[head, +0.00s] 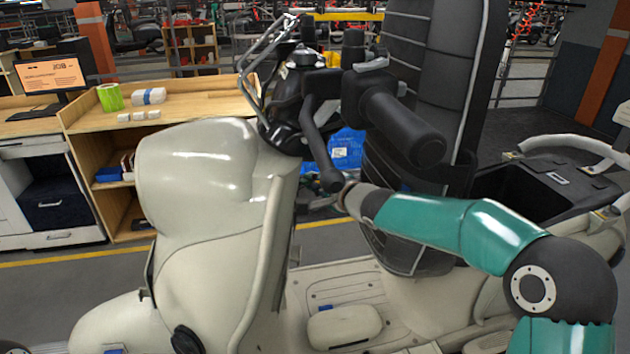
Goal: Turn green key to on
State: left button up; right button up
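A cream scooter (205,190) fills the left and middle of the head view, with its black handlebar and grip (402,128) turned toward me. I cannot make out a green key; the area below the handlebar is partly hidden by the black lever (320,150) and my arm. My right arm, teal and dark grey, reaches in from the right. My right gripper (322,196) is behind the lever's end, beside the inner side of the front shield. It is small and mostly hidden, so its fingers cannot be told apart. My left gripper is not in view.
The black seat back (425,80) rises behind the handlebar. The scooter's footboard (335,285) lies below my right arm. A wooden shelf unit (190,104) with a green roll (110,97) on top stands behind, beside a monitor (52,76).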

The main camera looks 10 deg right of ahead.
jog(key=o, duration=0.4)
jog(key=v, duration=1.2)
jog(key=shift+f, duration=0.1)
jog(key=v, duration=0.6)
dwell(0.5)
